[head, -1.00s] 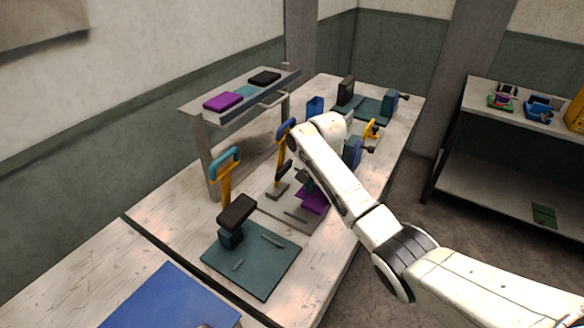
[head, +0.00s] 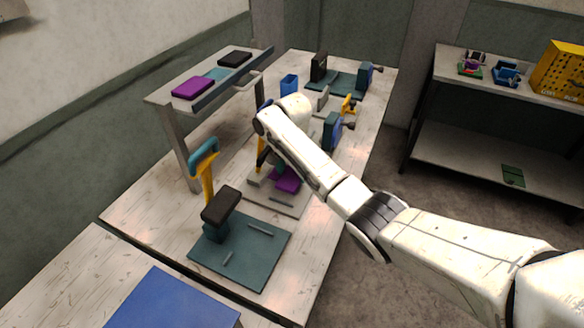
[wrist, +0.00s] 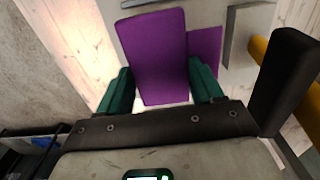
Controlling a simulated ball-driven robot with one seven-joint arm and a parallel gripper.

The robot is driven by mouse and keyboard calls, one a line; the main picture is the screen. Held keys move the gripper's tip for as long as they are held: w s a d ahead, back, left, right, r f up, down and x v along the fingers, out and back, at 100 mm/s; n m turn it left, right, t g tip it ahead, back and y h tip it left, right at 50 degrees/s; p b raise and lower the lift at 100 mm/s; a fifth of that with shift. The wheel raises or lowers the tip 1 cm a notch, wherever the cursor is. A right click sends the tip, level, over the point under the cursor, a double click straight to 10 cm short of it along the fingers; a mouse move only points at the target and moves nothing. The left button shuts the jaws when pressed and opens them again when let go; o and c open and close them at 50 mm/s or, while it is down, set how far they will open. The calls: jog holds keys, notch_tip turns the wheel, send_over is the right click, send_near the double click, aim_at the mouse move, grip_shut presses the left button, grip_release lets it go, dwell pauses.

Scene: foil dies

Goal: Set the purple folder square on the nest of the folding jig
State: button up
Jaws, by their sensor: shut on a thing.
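The purple folder (wrist: 152,50) is a flat purple panel between the dark green fingers of my gripper (wrist: 160,80), which are shut on it. A second purple area (wrist: 205,48) shows beside it in the wrist view; I cannot tell whether it is another leaf or part of the jig. In the head view the folder (head: 288,181) is low over the grey plate of a jig (head: 262,205), which seems to be the folding jig. I cannot tell whether folder and plate touch.
A teal-based press (head: 240,250) with a black head and yellow lever stands in front of the jig. A raised shelf (head: 222,90) at left holds another purple piece (head: 192,88). A teal station (head: 340,86) stands behind. A blue panel (head: 170,300) lies at front.

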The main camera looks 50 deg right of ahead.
jog(key=shift+f+b, duration=1.2)
jog(key=shift+f, duration=0.85)
jog(key=o, duration=1.2)
jog(key=shift+o, duration=0.2)
jog(key=shift+r, duration=0.1)
notch_tip(320, 180, up, 11)
jog(key=shift+f, duration=0.2)
jog(key=shift+f, duration=0.1)
